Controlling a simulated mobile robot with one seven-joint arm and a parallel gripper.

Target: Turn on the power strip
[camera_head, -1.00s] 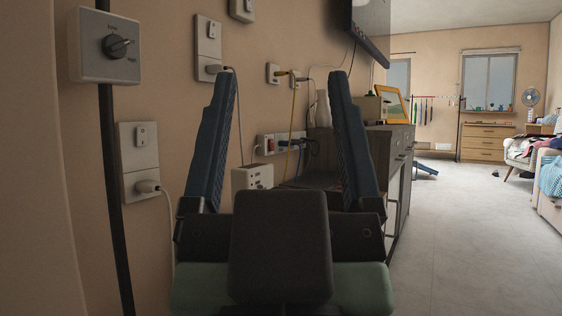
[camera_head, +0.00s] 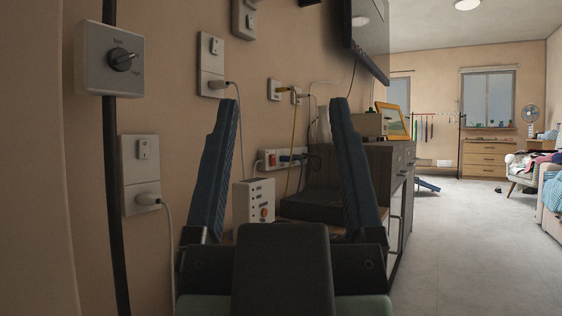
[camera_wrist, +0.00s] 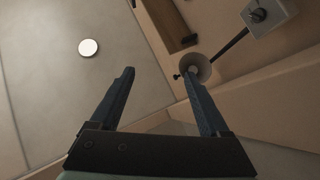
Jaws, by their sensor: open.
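A white power strip (camera_head: 282,158) is on the wall ahead, with a red switch at its left end and dark plugs and cords at its right. In the head view it shows between my gripper's fingers, farther away. Whether the switch is on or off is too small to tell. My gripper (camera_head: 285,100) is open and empty, its two blue fingers spread wide. In the wrist view my gripper (camera_wrist: 157,72) is also open, with nothing between the fingers; the strip is not seen there.
A white box with a red button (camera_head: 254,202) is below the strip. A dark cabinet (camera_head: 385,165) stands beyond, right of the fingers. Sockets (camera_head: 141,172) and a dial switch (camera_head: 110,58) are on the left wall, with hanging cords.

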